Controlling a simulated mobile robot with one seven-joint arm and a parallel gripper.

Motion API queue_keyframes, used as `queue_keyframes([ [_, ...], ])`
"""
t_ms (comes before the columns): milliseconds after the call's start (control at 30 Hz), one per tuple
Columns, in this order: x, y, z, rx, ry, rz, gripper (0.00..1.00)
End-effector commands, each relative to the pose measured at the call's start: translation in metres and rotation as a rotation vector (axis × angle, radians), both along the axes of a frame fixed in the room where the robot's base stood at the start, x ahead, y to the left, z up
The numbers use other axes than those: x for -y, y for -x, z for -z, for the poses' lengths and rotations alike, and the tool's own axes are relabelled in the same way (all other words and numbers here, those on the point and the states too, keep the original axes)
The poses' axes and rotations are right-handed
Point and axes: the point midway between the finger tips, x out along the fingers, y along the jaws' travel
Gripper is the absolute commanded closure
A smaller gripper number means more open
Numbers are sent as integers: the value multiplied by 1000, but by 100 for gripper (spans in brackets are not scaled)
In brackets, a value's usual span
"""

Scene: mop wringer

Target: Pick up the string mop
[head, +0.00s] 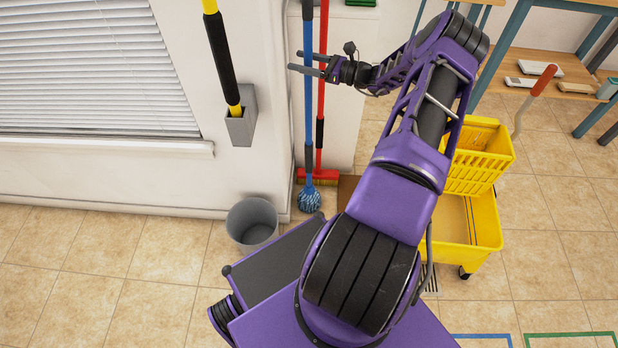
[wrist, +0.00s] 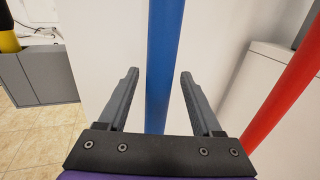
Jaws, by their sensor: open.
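The string mop (head: 309,198) stands upright near the wall corner. It has a blue handle and a blue-and-white string head on the floor. Its blue handle (wrist: 165,60) runs between the two fingers of my gripper (wrist: 157,90) in the wrist view. My gripper (head: 307,63) is open, with a gap on each side of the handle, and is not closed on it. In the head view the fingers point left at the upper part of the handle.
A red-handled broom (head: 321,100) stands just right of the mop; its red pole (wrist: 295,85) is close outside the right finger. A grey bucket (head: 252,222) is left of the mop head. A wall holder (head: 241,128) holds a yellow-black handle. A yellow wringer bucket (head: 478,160) stands right.

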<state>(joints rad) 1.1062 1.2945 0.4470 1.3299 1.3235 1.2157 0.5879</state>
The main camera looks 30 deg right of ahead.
Motion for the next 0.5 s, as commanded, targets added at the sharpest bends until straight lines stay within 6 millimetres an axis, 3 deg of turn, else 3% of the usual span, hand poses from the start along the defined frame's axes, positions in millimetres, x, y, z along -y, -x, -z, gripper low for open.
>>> queue_keyframes([
  [100,-6,-10,0,1,0,0,34],
  [300,-6,-10,0,1,-1,1,35],
  [500,-6,-10,0,0,0,1,71],
])
